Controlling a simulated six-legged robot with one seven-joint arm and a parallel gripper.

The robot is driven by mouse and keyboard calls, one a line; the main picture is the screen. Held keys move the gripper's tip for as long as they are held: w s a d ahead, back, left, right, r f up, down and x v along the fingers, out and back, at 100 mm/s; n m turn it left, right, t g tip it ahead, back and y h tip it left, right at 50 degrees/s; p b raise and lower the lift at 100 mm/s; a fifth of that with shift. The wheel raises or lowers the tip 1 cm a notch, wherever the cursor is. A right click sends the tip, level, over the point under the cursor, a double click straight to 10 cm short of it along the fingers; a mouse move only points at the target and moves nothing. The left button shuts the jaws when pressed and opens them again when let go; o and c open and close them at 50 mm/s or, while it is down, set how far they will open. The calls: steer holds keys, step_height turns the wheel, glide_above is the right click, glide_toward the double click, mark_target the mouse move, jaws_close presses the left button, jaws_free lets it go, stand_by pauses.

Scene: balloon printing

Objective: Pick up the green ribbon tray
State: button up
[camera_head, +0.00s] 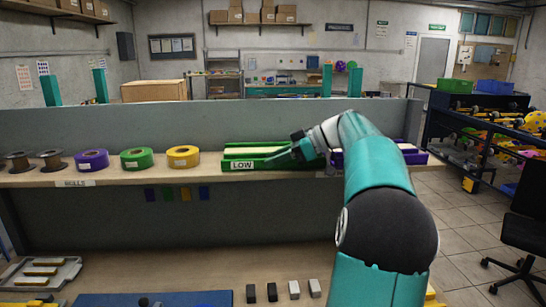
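The green ribbon tray (240,165) rests on the upper shelf, with a "LOW" label on its front face and pale contents inside. My teal arm rises from the lower right and reaches over to the shelf. My gripper (286,153) is at the right part of the green tray, above or at its near rim. The fingers are small and overlap the tray, so I cannot tell whether they are open, shut or touching it.
Purple (91,153), green (131,165) and yellow (184,164) ribbon rolls and dark spools (52,166) stand left on the shelf (215,176). A grey panel (250,118) backs it. Small blocks (294,289) lie on the lower bench. A black chair (525,235) is at right.

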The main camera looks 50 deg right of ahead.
jaws_close()
steer(key=shift+r, duration=0.1)
